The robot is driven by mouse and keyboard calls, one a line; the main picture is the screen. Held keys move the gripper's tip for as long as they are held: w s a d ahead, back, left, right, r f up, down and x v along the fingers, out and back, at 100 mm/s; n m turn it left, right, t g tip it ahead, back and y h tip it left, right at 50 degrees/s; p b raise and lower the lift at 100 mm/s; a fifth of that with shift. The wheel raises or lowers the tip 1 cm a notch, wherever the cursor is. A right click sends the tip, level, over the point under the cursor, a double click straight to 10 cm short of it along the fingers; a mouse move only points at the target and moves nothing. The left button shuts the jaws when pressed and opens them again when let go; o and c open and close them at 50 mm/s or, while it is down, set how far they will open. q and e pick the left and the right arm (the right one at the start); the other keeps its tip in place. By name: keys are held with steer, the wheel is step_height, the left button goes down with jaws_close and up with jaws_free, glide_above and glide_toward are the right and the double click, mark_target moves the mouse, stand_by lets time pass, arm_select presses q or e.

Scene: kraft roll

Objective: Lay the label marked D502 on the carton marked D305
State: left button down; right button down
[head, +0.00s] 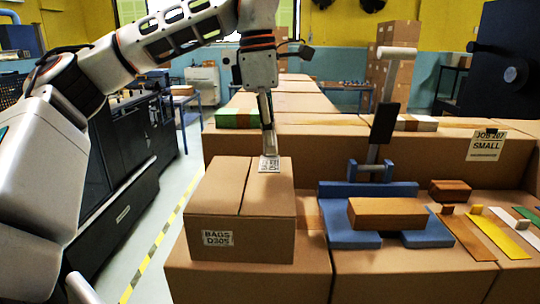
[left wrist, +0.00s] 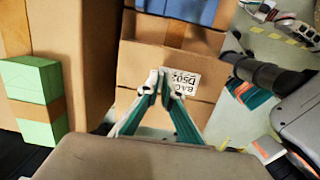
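The carton marked BAGS D305 (head: 240,222) is a closed brown box at the near left of the bench. Its printed front faces the head camera. A small white printed label (head: 269,165) is at its top, right of the seam. It also shows in the left wrist view (left wrist: 180,81), reading BAG and D50; the last digit is unclear. My left gripper (head: 268,153) points straight down there. In the left wrist view its fingertips (left wrist: 158,76) nearly meet at the label's edge and appear shut on it. Whether the label lies fully flat is unclear. My right gripper is out of view.
A blue fixture (head: 350,238) with a brown block (head: 387,213) stands right of the carton. Coloured strips (head: 468,236) lie further right. A green box (head: 238,112) sits behind the carton. A sign JOB 207 SMALL (head: 486,145) is on the box behind.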

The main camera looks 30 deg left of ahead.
mark_target(263, 156)
arm_select(q)
step_height(263, 156, down, 3)
steer(key=shift+f, duration=0.2)
steer(key=c, duration=2.2)
jaws_free()
steer(key=shift+c, duration=0.2)
step_height(263, 156, up, 12)
steer(key=a, duration=0.1)
steer(key=shift+s+a, duration=0.15)
steer(key=shift+s, duration=0.25)
